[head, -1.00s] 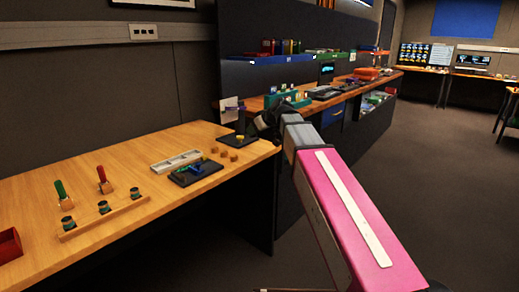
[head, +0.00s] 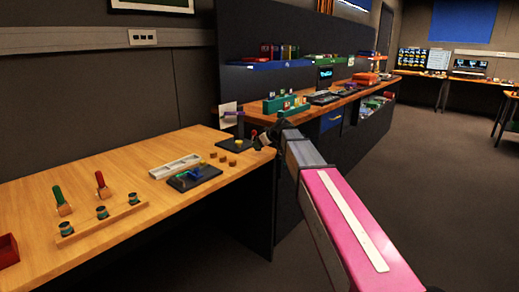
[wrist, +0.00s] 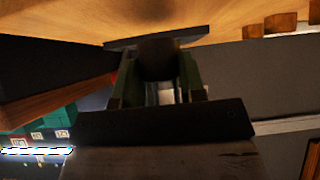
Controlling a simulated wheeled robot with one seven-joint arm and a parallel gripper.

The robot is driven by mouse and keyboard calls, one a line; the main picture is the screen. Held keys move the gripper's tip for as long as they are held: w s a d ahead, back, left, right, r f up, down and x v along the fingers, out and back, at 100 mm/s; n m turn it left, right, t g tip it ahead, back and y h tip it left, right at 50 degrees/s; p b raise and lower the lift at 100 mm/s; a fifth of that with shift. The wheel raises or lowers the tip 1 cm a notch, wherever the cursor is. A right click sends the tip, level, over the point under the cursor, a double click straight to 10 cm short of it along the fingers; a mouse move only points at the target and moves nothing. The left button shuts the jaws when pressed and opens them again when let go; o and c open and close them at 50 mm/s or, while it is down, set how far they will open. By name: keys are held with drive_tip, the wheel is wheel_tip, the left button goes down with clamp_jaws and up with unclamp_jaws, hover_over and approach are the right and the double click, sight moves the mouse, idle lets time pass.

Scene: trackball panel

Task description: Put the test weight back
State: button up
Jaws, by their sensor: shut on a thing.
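My gripper (wrist: 158,78) has dark green fingers and is shut on a dark, rounded thing (wrist: 158,58), which I take to be the test weight. Its lower part is hidden by the fingers and the mount. In the head view my gripper (head: 262,140) is at the far right corner of the wooden bench, and its fingers are too small to make out. Just left of it is a black stand (head: 232,147) with a small yellow piece (head: 236,142) on its base. A small red spot (head: 254,134) shows between stand and gripper.
On the wooden bench (head: 110,167) are a black tray (head: 205,181) with blue and green parts, a pale sectioned tray (head: 175,166), several small wooden blocks (head: 213,157) and a wooden rack (head: 85,227). A dark shelved counter (head: 300,120) stands behind the bench's right end.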

drive_tip(key=shift+f, duration=0.95)
drive_tip(key=shift+f, duration=0.1)
drive_tip(key=o, duration=0.9)
drive_tip(key=shift+o, duration=0.2)
drive_tip(key=v, duration=1.2)
drive_tip(key=s+d+f+m+g+h, duration=0.2)
drive_tip(key=s+d+f, duration=0.3)
drive_tip(key=s+f, duration=0.4)
drive_tip(key=s+d+f+m+g+h, duration=0.2)
drive_tip(key=s+d+f+m, duration=0.3)
drive_tip(key=s+f, duration=0.4)
drive_tip(key=s+d+f+m+g+h, duration=0.2)
drive_tip(key=s+f, duration=0.8)
drive_tip(key=f, duration=0.5)
drive_tip(key=d+m+h, duration=0.1)
drive_tip(key=d+h, duration=0.1)
drive_tip(key=d, duration=0.1)
drive_tip(key=shift+d+f+m, duration=0.4)
